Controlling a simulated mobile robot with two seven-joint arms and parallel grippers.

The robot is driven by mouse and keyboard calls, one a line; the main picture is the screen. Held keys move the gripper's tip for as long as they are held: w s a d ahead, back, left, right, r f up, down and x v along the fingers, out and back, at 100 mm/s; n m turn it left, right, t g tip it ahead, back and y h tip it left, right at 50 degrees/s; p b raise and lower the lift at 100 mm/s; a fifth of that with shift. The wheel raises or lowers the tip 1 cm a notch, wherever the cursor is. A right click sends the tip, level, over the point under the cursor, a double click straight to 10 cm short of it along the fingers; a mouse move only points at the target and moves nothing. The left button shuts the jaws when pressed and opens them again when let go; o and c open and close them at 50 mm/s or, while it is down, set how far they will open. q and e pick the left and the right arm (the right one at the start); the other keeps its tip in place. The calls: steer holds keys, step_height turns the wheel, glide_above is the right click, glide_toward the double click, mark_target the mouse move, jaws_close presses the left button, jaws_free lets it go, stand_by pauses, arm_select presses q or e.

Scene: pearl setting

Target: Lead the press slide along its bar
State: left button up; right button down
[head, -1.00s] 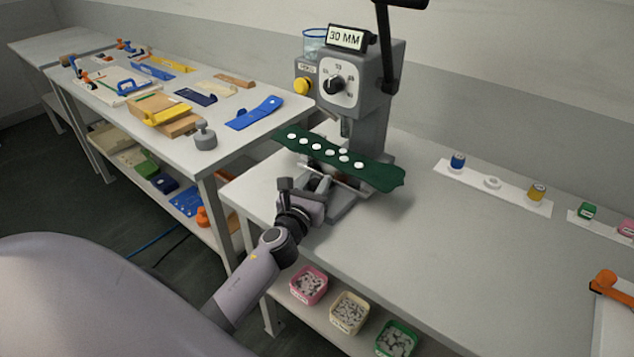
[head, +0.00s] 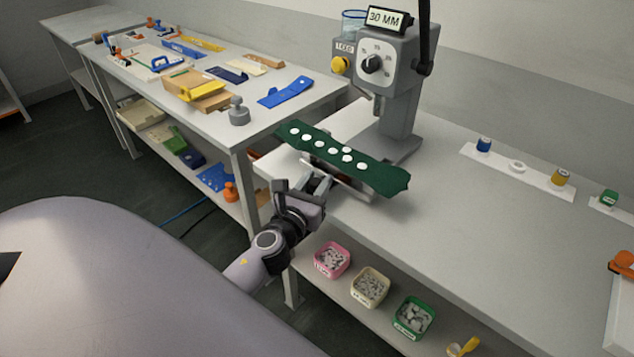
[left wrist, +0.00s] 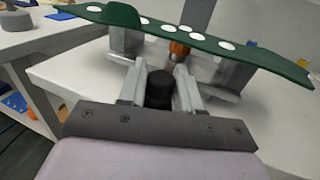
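The press (head: 398,105) is a grey machine with a dial and a "30 MM" sign. In front of its column is the grey slide (head: 347,184), carrying a dark green strip (head: 378,175) with several white discs. The strip also crosses the left wrist view (left wrist: 262,58). My left gripper (head: 322,180) is at the slide's near side, below the strip. In the left wrist view its fingers (left wrist: 161,88) stand close on both sides of a dark round knob (left wrist: 160,90) and appear shut on it. The bar is mostly hidden under the slide and strip. My right gripper is not in view.
The bench (head: 470,230) is clear right of the press, up to a white rack (head: 520,180) with small cylinders. Bins of small parts, including a pink one (head: 332,260), sit on the shelf below. A second table (head: 200,125) with tools stands at the left.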

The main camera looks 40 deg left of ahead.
arm_select(q)
steer(key=shift+o, duration=1.4)
steer(key=shift+s, duration=0.3)
steer(key=v, duration=0.7)
steer(key=shift+b, duration=0.4)
steer(key=s+d+f+n+g+h+p, duration=0.1)
steer(key=s+d+f+n+g+h, duration=0.2)
steer(key=n, duration=1.2)
steer(key=s+d+f+n+g+h+p, duration=0.1)
steer(key=s+d+f+n+g+h, duration=0.2)
steer(key=s+d+f+n, duration=0.7)
steer(key=shift+s+f+n+g, duration=0.6)
steer(key=shift+f+n, duration=0.15)
steer(key=shift+n, duration=2.35)
